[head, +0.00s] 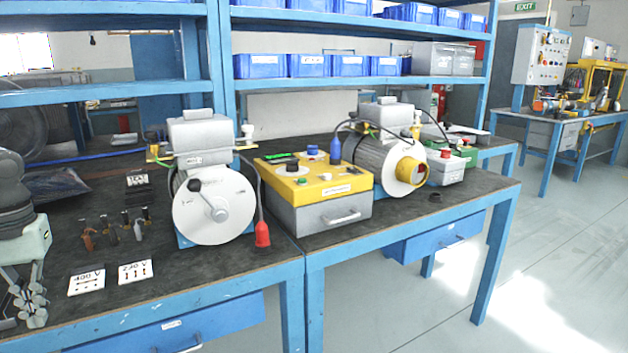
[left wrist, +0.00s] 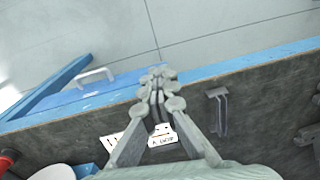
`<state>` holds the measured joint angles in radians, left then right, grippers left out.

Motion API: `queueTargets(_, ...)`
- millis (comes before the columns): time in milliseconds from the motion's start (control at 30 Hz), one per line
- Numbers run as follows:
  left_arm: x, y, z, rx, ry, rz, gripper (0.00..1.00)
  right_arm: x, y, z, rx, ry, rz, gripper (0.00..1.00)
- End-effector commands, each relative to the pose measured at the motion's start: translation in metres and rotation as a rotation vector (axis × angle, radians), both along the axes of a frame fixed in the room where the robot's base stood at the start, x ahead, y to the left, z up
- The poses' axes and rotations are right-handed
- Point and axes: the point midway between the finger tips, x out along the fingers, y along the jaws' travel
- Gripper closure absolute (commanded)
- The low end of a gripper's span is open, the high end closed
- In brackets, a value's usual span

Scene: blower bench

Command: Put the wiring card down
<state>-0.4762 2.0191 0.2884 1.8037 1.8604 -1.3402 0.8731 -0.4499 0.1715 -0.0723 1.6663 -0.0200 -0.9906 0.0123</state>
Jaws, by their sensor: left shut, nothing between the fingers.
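Two white wiring cards lie flat on the dark bench top near its front edge. The 400 V card (head: 86,282) is nearer my left gripper. The 230 V card (head: 135,271) lies just right of it. My left gripper (head: 28,302) is at the far left, apart from both cards, its fingers shut and empty. In the left wrist view the closed fingertips (left wrist: 157,92) show over the bench. A lettered white card (left wrist: 163,143) shows behind the fingers, and another beside it is partly covered. My right gripper is out of view.
A motor with a white disc (head: 215,208) and a yellow-topped control box (head: 315,184) stand to the right. Bare bench surrounds the cards; the blue front edge (head: 190,308) is close.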

Motion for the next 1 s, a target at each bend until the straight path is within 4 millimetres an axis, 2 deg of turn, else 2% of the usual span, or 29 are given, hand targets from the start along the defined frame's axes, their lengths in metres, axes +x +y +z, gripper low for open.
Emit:
queueTargets(33,-0.012,0.015,-0.003,-0.011,-0.007,0.048,1.0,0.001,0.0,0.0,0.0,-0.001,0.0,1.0)
queueTargets(100,-0.028,0.031,-0.013,-0.011,-0.006,0.097,1.0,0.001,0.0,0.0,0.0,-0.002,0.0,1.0)
queueTargets(167,-0.04,0.038,-0.024,-0.012,-0.005,0.132,1.0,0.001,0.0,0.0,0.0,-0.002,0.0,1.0)
queueTargets(267,-0.054,0.036,-0.048,-0.014,-0.005,0.165,1.0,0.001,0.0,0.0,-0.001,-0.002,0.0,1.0)
queueTargets(433,-0.06,0.021,-0.073,-0.004,-0.007,0.166,1.0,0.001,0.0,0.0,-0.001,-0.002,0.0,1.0)
queueTargets(567,-0.054,-0.019,-0.101,-0.01,-0.008,0.118,1.0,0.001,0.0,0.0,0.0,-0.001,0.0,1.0)
queueTargets(700,-0.037,-0.076,-0.117,-0.007,-0.011,0.015,1.0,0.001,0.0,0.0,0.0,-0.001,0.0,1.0)
queueTargets(833,-0.015,-0.137,-0.118,-0.002,-0.013,-0.125,1.0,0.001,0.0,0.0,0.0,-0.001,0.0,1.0)
queueTargets(1000,0.011,-0.209,-0.1,0.003,-0.011,-0.321,1.0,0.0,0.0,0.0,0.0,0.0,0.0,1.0)
